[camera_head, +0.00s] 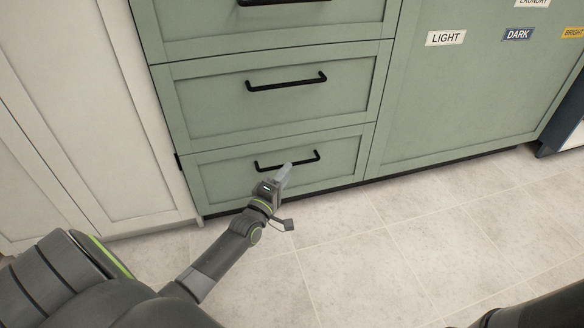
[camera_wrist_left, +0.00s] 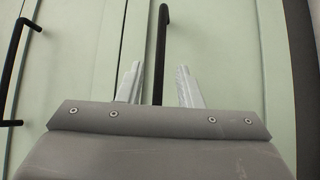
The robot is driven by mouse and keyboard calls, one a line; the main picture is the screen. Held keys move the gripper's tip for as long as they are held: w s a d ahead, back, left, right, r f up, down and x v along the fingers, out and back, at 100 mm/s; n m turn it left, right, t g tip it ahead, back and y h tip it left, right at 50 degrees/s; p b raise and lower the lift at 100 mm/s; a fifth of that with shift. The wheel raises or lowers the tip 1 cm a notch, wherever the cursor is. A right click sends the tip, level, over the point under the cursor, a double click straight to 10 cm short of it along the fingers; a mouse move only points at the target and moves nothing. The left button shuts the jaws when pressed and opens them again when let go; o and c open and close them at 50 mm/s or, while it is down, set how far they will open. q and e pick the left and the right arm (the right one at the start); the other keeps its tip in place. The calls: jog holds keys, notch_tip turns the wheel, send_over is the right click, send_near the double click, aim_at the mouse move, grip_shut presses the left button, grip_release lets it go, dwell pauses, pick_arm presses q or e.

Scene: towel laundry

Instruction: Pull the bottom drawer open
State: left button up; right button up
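The bottom drawer (camera_head: 225,180) is the lowest green front in the head view and looks closed, flush with the cabinet. Its black bar handle (camera_head: 268,168) runs across its upper middle. My left gripper (camera_head: 284,171) is at this handle, pointing at the drawer front. In the left wrist view the handle (camera_wrist_left: 162,40) stands between the two spread fingers of the left gripper (camera_wrist_left: 159,68), with gaps on both sides. Whether the fingertips reach past the bar is not clear. My right gripper is not in view.
The middle drawer (camera_head: 210,105) above is closed; its handle (camera_head: 287,85) also shows at the left of the wrist view (camera_wrist_left: 12,60). A white cabinet (camera_head: 105,130) stands left. A green panel with labels (camera_head: 446,38) is right. The tiled floor (camera_head: 400,250) in front is clear.

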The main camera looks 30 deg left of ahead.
pick_arm(q)
jog(key=shift+w+a+r+b, duration=0.1)
jog(key=shift+w+r+b, duration=0.1)
jog(key=shift+w, duration=0.9)
jog(key=shift+w+a+r+b, duration=0.1)
jog(key=shift+w+b, duration=0.1)
jog(key=shift+w, duration=0.9)
grip_shut()
